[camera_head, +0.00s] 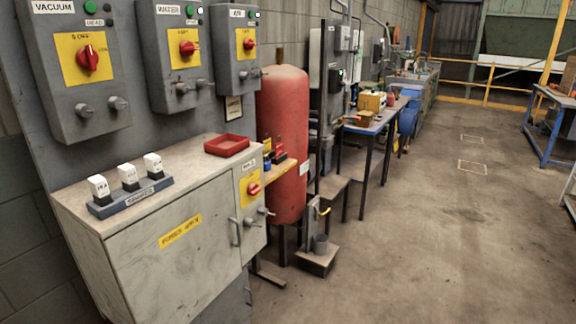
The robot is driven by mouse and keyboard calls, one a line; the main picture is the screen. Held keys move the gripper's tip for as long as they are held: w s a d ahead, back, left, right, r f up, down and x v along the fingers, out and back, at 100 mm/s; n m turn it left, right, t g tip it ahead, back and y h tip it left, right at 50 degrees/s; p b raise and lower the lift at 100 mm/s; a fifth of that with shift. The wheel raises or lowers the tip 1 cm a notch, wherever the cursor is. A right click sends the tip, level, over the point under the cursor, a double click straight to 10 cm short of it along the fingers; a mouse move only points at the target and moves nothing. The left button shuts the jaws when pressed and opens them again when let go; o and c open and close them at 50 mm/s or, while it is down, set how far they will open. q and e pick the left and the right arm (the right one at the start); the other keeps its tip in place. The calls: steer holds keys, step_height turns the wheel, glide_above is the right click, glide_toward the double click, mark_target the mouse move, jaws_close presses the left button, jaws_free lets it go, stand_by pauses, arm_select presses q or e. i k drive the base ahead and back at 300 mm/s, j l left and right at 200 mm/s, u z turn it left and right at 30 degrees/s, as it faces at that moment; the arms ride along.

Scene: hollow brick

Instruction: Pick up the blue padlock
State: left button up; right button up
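A small blue object (267,163) sits near a red and black item (279,154) and a yellow and black item (267,145), on a wooden shelf (277,178) just right of the grey cabinet. It may be the blue padlock, but it is too small to tell for sure. Neither of my grippers is in the camera_head view.
A worn cabinet (185,265) stands at the left, with a red tray (227,144) and several white-topped blocks in a dark holder (130,198) on it. A red tank (284,140) stands behind the shelf. A metal stand (319,258) is on the floor. Open floor (430,240) lies right.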

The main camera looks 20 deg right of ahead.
mark_target(268, 164)
steer(key=l+z, duration=0.2)
steer(key=l, duration=0.75)
steer(key=i+u, duration=0.15)
steer(key=u, duration=0.3)
steer(key=i+l+u, duration=0.1)
steer(key=u, duration=0.3)
steer(key=i+l+u, duration=0.4)
steer(key=i+l, duration=0.2)
steer(key=l, duration=0.3)
